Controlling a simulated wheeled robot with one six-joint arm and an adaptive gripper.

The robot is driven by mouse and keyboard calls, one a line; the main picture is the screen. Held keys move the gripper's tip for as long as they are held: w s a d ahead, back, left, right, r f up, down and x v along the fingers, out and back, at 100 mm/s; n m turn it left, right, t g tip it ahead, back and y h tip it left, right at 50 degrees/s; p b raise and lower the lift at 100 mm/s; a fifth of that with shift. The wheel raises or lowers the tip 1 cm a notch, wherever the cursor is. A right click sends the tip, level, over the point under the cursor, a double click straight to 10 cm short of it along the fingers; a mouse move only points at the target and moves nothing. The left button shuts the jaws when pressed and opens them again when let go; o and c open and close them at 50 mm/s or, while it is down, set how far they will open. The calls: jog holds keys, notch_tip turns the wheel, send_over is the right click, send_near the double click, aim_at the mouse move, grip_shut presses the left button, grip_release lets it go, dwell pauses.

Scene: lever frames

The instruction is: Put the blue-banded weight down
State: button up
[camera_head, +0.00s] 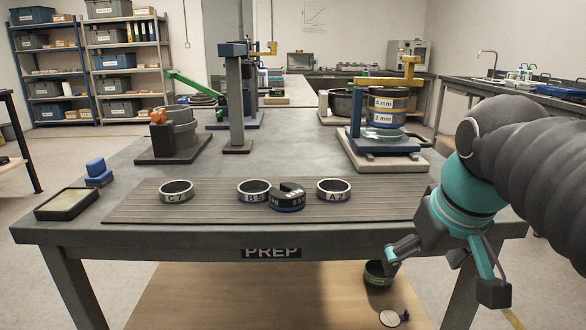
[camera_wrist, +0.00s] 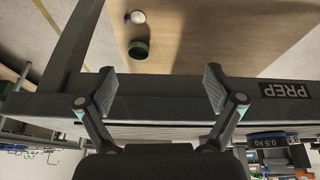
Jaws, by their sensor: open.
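The blue-banded weight (camera_head: 287,201) is a black slotted disc with a blue band low on its side. It sits flat on the ribbed mat (camera_head: 390,212) at the front of the PREP table, close against the right of ring B5 (camera_head: 254,192); whether they touch I cannot tell. In the wrist view the weight (camera_wrist: 268,142) shows at lower right, marked 0.5 kg. My gripper (camera_head: 442,272) is open and empty, well to the right of the weight, in front of the table edge. In the wrist view my gripper (camera_wrist: 160,90) has its pads wide apart with nothing between them.
Ring C7 (camera_head: 176,191) and ring A2 (camera_head: 333,190) also stand on the mat. A dark tray (camera_head: 67,204) is at left. A green-banded dish (camera_head: 378,274) lies below the table. Mat space right of A2 is clear.

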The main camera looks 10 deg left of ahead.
jog(key=w+a+r+n, duration=0.1)
jog(key=a+r, duration=0.1)
jog(key=r, duration=0.2)
jog(key=w+a+r+n+g, duration=0.1)
jog(key=w+a+r, duration=0.1)
jog(key=a+r, duration=0.1)
jog(key=w+a+r+n+p, duration=0.1)
jog(key=w+a+r, duration=0.1)
jog(key=r, duration=0.3)
jog(key=shift+w+a+r+y, duration=0.15)
jog(key=shift+w+a+y, duration=0.15)
jog(key=shift+a, duration=0.35)
jog(key=w+a+r+n+g, duration=0.1)
jog(key=a+r+n+g, duration=0.1)
jog(key=a+r+n, duration=0.65)
jog(key=m, duration=0.4)
send_over(288, 185)
jog(key=s+d, duration=0.1)
jog(key=s, duration=0.1)
jog(key=shift+n, duration=0.25)
jog(key=f, duration=0.9)
jog(key=shift+w+d+f, duration=0.15)
jog(key=shift+d+f, duration=0.05)
jog(key=shift+a+f+b, duration=0.2)
jog(key=shift+a+f, duration=0.05)
jog(key=shift+f, duration=1.1)
jog(key=shift+a+f+b, duration=0.15)
jog(key=shift+a+f, duration=0.1)
jog(key=shift+f, duration=1.05)
